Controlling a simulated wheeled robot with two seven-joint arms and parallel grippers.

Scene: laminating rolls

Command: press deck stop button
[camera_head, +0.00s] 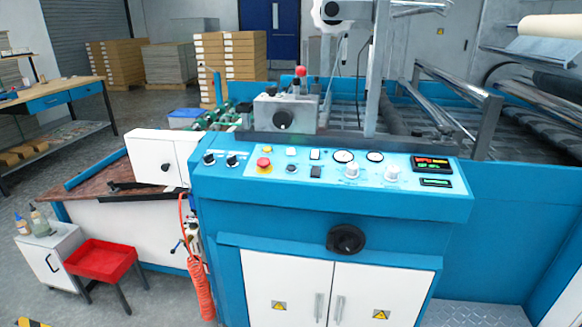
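The laminating machine's light-blue control panel (330,172) slopes along the top of the blue cabinet in the middle. A second red round knob (300,71) stands on the grey unit (284,112) above and behind the panel. The panel's labels are too small to read, so I cannot tell which one is named deck stop. Nothing covers either red part. Neither of my grippers is in view.
The panel also carries black knobs (209,158), dials (343,156), pale knobs (352,171) and a lit display (431,163). A black handwheel (346,240) juts from the cabinet front. Metal rollers (440,95) lie behind right.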

